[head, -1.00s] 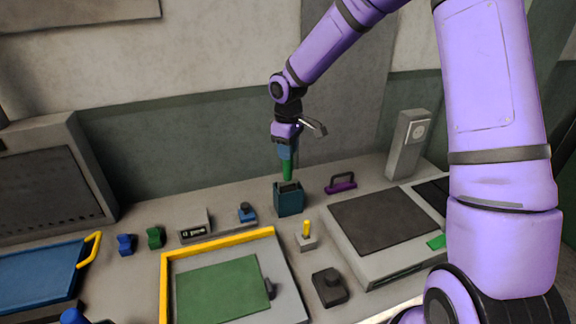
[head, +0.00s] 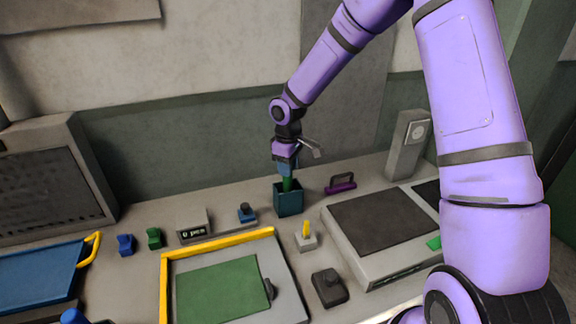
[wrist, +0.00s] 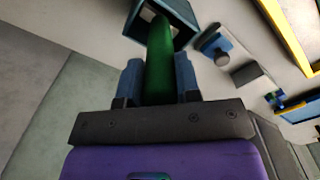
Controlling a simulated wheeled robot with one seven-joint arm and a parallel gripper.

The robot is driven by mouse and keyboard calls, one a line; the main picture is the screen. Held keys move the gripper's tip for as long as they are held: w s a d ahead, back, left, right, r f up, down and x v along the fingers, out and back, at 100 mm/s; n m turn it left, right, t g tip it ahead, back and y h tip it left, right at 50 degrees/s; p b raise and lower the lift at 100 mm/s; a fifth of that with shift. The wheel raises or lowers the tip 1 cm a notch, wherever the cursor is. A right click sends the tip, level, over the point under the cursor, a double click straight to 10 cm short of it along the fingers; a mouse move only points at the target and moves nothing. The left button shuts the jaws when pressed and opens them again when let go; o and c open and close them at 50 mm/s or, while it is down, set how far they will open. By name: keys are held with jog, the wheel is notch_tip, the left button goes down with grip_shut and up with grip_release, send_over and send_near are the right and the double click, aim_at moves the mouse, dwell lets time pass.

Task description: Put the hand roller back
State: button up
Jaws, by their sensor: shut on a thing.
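The hand roller shows as a green handle (wrist: 159,62) held between the blue fingers of my gripper (wrist: 160,80) in the wrist view. In the head view my gripper (head: 286,169) is right above a dark teal open-topped box (head: 289,200). The green handle (head: 287,184) points down and its lower end is inside the box mouth. The box (wrist: 180,14) also shows at the top of the wrist view, with the handle's far end at its opening. Whether the handle touches the bottom or walls of the box is hidden.
A blue knobbed piece (head: 246,213) stands left of the box, and a purple handled block (head: 341,184) right of it. A yellow peg on a base (head: 306,236) is in front. A yellow-edged green board (head: 222,290) and a grey plate machine (head: 382,222) lie nearer.

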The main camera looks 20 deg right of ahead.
jog(key=shift+s+f, duration=0.1)
jog(key=shift+f, duration=0.1)
jog(key=shift+s+f, duration=0.15)
jog(key=shift+f, duration=0.2)
grip_shut()
jog(key=o, duration=0.6)
grip_release()
jog(key=o, duration=0.3)
jog(key=shift+f, duration=0.1)
notch_tip(320, 180, up, 14)
jog(key=s+d+r+m+t+h, duration=0.1)
jog(key=s+d+r+m, duration=0.1)
jog(key=s+r, duration=0.55)
jog(key=s+d+r+m+t+h, duration=0.1)
jog(key=s+d+r+m, duration=0.1)
jog(key=s+r, duration=0.5)
jog(key=shift+s+d+r+m+t+y, duration=0.35)
jog(key=shift+s+d+m+t, duration=0.35)
jog(key=shift+s, duration=2.5)
jog(key=shift+s+d+r+m+t+y, duration=0.3)
jog(key=shift+s+m, duration=0.65)
jog(key=shift+s, duration=2.25)
jog(key=shift+s+d+r+m+t+y, duration=0.35)
jog(key=shift+s+m+t, duration=0.4)
jog(key=shift+s, duration=2.45)
